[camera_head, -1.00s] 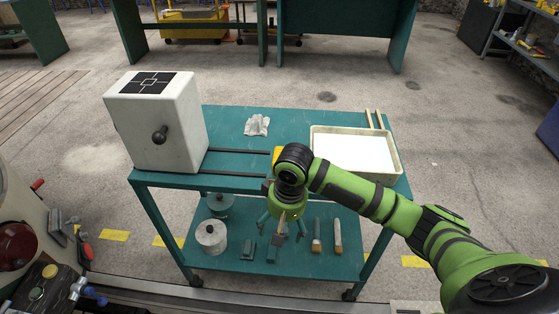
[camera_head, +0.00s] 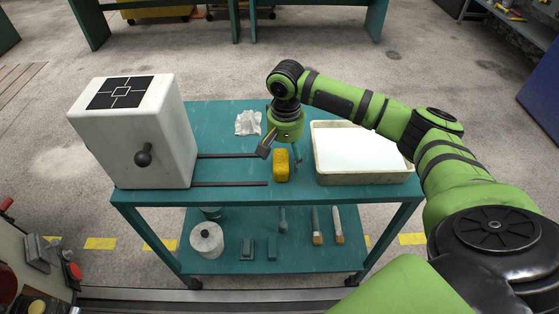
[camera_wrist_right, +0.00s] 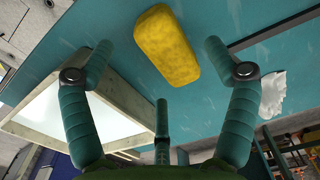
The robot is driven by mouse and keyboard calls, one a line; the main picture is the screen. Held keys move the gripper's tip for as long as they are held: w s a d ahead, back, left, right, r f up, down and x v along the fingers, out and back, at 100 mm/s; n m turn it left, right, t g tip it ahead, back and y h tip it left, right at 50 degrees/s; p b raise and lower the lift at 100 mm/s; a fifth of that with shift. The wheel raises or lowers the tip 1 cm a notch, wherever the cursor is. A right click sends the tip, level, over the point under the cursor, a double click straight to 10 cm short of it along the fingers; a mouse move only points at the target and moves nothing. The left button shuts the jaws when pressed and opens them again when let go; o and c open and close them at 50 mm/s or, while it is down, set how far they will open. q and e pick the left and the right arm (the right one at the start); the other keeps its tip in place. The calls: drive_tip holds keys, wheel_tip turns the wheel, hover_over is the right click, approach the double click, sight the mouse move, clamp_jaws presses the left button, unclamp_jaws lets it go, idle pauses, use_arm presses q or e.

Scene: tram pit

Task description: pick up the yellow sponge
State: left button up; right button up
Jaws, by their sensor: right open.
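The yellow sponge (camera_head: 281,166) lies on the teal top of the cart (camera_head: 230,195), between the dark rails and the white tray. In the right wrist view the sponge (camera_wrist_right: 166,46) lies beyond the fingertips, between the two side fingers and apart from them. My right gripper (camera_head: 282,150) is open and empty, above the cart top just behind the sponge in the head view. Its fingers also show spread in the right wrist view (camera_wrist_right: 160,60). My left gripper is not in view.
A white box with a black knob (camera_head: 134,130) stands on the cart's left. A tray with a white inside (camera_head: 362,178) is on the right. A crumpled white cloth (camera_head: 248,123) lies behind. The lower shelf (camera_head: 225,262) holds a pot, brushes and small blocks.

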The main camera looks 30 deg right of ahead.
sight(284, 159)
wheel_tip(284, 159, down, 3)
drive_tip(key=shift+w+d+r, duration=0.1)
drive_tip(key=shift+w, duration=0.05)
drive_tip(key=shift+w+f+p, duration=0.1)
drive_tip(key=shift+f+p, duration=0.2)
drive_tip(key=shift+f, duration=0.35)
drive_tip(key=c, duration=1.1)
drive_tip(key=shift+c, duration=0.7)
drive_tip(key=shift+r, duration=0.55)
drive_tip(key=r, duration=0.1)
drive_tip(key=r+b, duration=0.1)
drive_tip(key=d+r, duration=0.1)
drive_tip(key=shift+s+r, duration=0.25)
drive_tip(key=shift+s, duration=0.05)
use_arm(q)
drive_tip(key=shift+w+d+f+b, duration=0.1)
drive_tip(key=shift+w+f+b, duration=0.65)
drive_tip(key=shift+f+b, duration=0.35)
use_arm(e)
drive_tip(key=shift+s+d+r, duration=1.1)
drive_tip(key=shift+d, duration=0.3)
drive_tip(key=shift+s+d+r, duration=1.05)
drive_tip(key=shift+s+d, duration=0.05)
drive_tip(key=shift+d, duration=0.25)
drive_tip(key=shift+s+d+r, duration=1.1)
drive_tip(key=shift+d, duration=0.3)
